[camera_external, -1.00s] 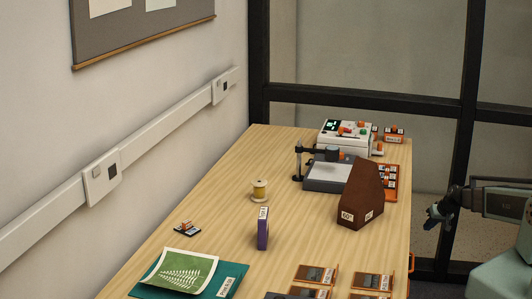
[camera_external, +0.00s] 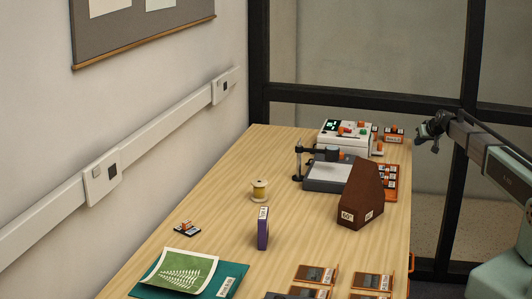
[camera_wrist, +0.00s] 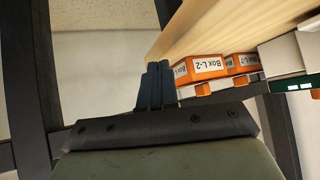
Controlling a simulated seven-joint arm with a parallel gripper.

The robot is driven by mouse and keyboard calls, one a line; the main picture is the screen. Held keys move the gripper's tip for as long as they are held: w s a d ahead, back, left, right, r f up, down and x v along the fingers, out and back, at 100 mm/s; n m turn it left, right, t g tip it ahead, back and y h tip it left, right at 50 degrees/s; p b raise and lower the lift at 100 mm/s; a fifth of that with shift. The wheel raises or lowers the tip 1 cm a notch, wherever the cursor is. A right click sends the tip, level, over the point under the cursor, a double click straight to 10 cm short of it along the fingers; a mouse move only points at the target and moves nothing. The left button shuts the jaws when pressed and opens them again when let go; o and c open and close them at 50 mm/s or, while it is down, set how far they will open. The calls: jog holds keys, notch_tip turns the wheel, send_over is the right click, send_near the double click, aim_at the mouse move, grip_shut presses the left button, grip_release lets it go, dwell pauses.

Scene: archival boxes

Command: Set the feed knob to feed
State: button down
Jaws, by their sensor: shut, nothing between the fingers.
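A white machine (camera_external: 331,139) with a small green-lit display and orange and green controls stands at the far end of the table. Its controls are too small to tell which is the feed knob or how it is set. My gripper (camera_external: 419,138) is shut and empty, raised just beyond the table's right edge, to the right of the machine and apart from it. In the wrist view my gripper's dark fingers (camera_wrist: 155,86) are together, beside orange parts labelled "Box L-2" (camera_wrist: 211,66).
A stand with a grey plate (camera_external: 325,178) and a tall brown wedge-shaped block (camera_external: 359,195) stand in front of the machine. Small orange-labelled pieces (camera_external: 393,135) lie near the right edge. A yellow spool (camera_external: 259,190) and purple box (camera_external: 263,229) stand mid-table. A dark-framed glass wall (camera_external: 365,100) is behind.

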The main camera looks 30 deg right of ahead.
jog(key=w+a+r+n+g, duration=0.1)
jog(key=w+a+r, duration=0.25)
jog(key=a, duration=0.35)
jog(key=w+a+r+g, duration=0.1)
jog(key=w+a+r, duration=0.25)
jog(key=a, duration=0.25)
notch_tip(320, 180, up, 10)
jog(key=n+g+h, duration=0.1)
jog(key=g+h, duration=0.1)
send_over(345, 131)
jog(key=shift+w+d+r, duration=0.15)
jog(key=shift+d+r, duration=0.05)
jog(key=shift+d, duration=0.05)
jog(key=s+a+h, duration=0.1)
jog(key=s+a, duration=0.3)
jog(key=a, duration=0.8)
jog(key=shift+g+h, duration=0.4)
jog(key=shift+s+a, duration=0.1)
jog(key=x, duration=1)
jog(key=shift+f, duration=0.15)
jog(key=d, duration=0.2)
jog(key=shift+d, duration=1)
